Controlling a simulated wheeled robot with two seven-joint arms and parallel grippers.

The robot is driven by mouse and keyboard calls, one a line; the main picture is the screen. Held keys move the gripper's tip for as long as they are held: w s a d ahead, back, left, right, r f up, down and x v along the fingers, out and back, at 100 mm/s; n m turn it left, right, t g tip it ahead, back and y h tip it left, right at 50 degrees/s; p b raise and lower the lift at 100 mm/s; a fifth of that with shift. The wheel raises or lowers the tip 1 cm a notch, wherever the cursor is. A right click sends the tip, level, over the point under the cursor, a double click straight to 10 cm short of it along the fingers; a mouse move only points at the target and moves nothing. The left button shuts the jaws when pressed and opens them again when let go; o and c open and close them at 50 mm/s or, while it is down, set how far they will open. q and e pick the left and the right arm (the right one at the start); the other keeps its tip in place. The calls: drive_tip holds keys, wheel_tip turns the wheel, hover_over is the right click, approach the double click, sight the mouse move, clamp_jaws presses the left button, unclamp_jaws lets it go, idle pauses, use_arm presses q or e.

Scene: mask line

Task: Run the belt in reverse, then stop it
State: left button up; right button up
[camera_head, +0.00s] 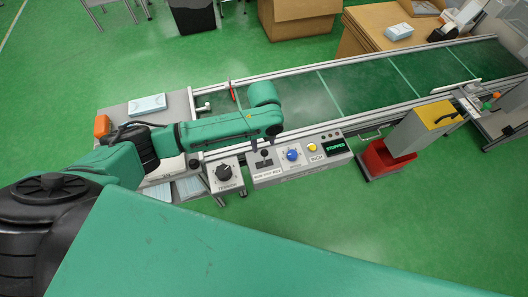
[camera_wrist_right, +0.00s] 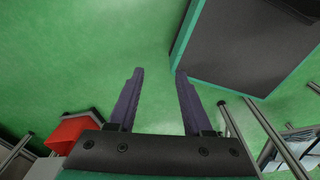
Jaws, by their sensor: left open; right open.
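The conveyor belt (camera_head: 355,85) is dark green with pale cross stripes. Its control panel (camera_head: 268,179) is on the near side. The panel carries a small black lever (camera_head: 264,153) with a label below it, a blue knob (camera_head: 292,154), a yellow button (camera_head: 312,147) marked INCH, and a dark display (camera_head: 335,146) reading STOPPED in green. My left gripper (camera_head: 262,142) points down just above the lever, its fingers partly hidden by the arm; contact cannot be told. My right gripper (camera_wrist_right: 156,75) is open and empty over green floor in the right wrist view.
A black tension knob (camera_head: 223,172) sits on a box left of the panel. A yellow-topped grey cabinet (camera_head: 425,125) and a red bin (camera_head: 382,158) stand to the right. A light blue pack (camera_head: 147,105) lies on the left end table. Cardboard boxes (camera_head: 300,15) stand behind the belt.

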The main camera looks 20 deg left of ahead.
sight(264, 152)
use_arm(q)
wheel_tip(264, 152, down, 5)
drive_tip(key=shift+w+f, duration=0.15)
wheel_tip(264, 152, down, 5)
drive_tip(key=shift+w+d+r+b, duration=0.1)
drive_tip(key=shift+w+r+b, duration=0.05)
drive_tip(key=shift+b, duration=0.15)
drive_tip(key=shift+c, duration=1.2)
clamp_jaws()
use_arm(e)
drive_tip(key=shift+w+d+f, duration=0.15)
drive_tip(key=shift+w+f, duration=0.15)
drive_tip(key=shift+w, duration=0.2)
